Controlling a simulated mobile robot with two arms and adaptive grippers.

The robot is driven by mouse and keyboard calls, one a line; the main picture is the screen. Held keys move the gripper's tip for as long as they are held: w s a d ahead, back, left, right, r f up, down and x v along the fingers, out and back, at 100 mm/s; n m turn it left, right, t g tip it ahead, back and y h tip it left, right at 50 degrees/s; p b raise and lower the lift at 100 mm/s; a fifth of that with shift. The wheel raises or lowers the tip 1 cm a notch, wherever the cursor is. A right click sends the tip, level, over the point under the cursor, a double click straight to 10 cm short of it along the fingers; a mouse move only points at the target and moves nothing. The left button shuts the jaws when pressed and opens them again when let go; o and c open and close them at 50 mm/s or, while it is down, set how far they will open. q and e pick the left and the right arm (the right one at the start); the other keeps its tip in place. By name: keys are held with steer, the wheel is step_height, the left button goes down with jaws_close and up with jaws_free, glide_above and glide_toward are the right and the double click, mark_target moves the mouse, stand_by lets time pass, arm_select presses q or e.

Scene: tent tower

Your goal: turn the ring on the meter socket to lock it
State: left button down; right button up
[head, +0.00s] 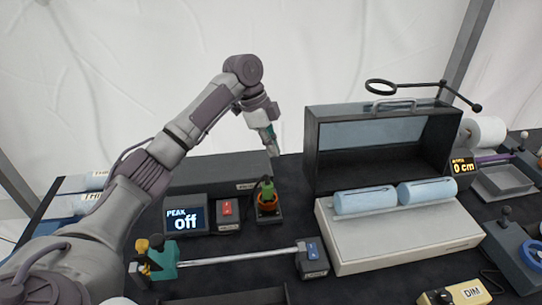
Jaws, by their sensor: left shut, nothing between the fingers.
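The meter socket (270,215) is a small dark block on the table, left of the open case. An orange ring (267,205) sits on it, around the base of a green plug (267,189) that stands upright with a dark cable at its top. The ring's turn position is too small to tell. My left gripper (272,148) is shut and empty, pointing down above and slightly behind the plug, apart from it. My right gripper is not in view.
A metal rod (235,255) lies in front. The open dark case (312,150) and a pale box with blue rolls (400,240) stand to the right.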

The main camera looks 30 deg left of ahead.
mark_target(270, 174)
arm_select(q)
steer(key=f+p, duration=0.1)
steer(key=f, duration=0.2)
steer(key=f+p, duration=0.1)
steer(key=f, duration=0.1)
steer(key=f+p, duration=0.1)
steer(key=f, duration=0.2)
steer(key=shift+s+d+f, duration=0.2)
steer(key=shift+s+f, duration=0.15)
steer(key=shift+s, duration=0.05)
steer(key=shift+s+a+p, duration=0.1)
steer(key=shift+a+p, duration=0.2)
steer(key=shift+a, duration=0.1)
steer(key=shift+f, duration=0.1)
